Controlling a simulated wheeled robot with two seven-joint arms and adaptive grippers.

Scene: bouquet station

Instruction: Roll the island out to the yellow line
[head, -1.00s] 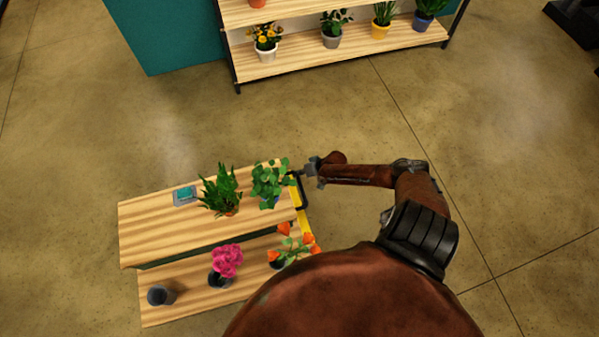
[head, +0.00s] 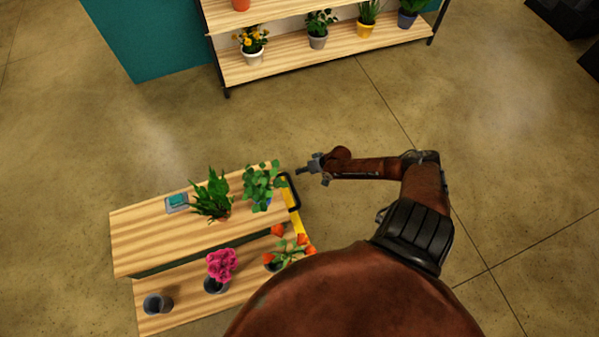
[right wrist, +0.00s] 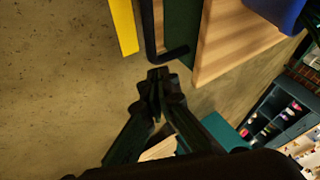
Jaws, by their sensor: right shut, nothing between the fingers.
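The island is a two-tier wooden cart (head: 150,238) at lower left, with plants on both levels. Its black handle (head: 294,192) sticks out at its right end; it also shows in the right wrist view (right wrist: 150,35). The yellow line (head: 296,222) shows on the floor along that end, partly hidden by the cart, and in the right wrist view (right wrist: 123,25) beside the handle. My right gripper (head: 300,171) is shut and empty, just beyond the handle and apart from it. In the right wrist view its fingertips (right wrist: 157,75) are near the handle's bent end. My left gripper is not in view.
A plant shelf (head: 290,65) stands at the back beside a teal panel (head: 145,40). A small device (head: 177,203), leafy plants and flower pots sit on the cart. The floor between cart and shelf is clear, as is the floor to the right.

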